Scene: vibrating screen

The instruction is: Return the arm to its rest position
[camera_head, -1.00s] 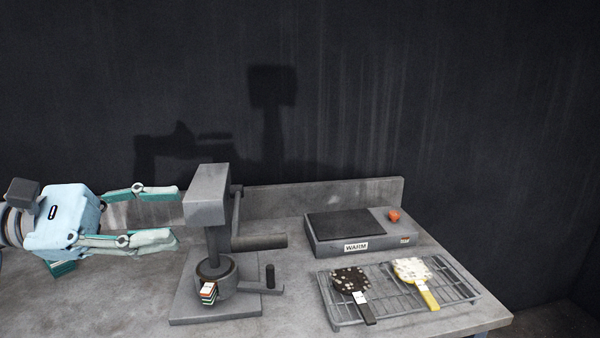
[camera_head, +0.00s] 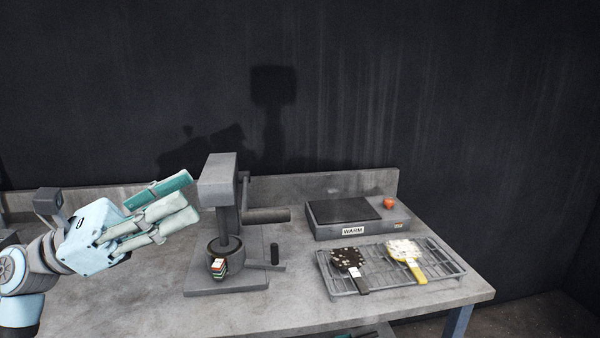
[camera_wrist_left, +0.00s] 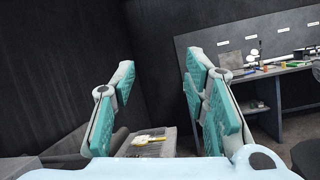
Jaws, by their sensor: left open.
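My left gripper (camera_head: 178,203) is raised above the left part of the table in the head view, just left of the grey press-like machine (camera_head: 217,180). Its fingers are apart and empty, tilted up to the right. In the left wrist view the gripper (camera_wrist_left: 160,90) also shows open, with nothing between the fingertips. The left arm comes in from the lower left edge. My right gripper is not in view.
A grey box labelled WARM (camera_head: 318,230) with a red knob (camera_head: 389,203) stands at the back right. A wire rack (camera_head: 440,283) in front holds a dark-topped paddle (camera_head: 349,262) and a white-topped paddle (camera_head: 407,252). The table's front left is clear.

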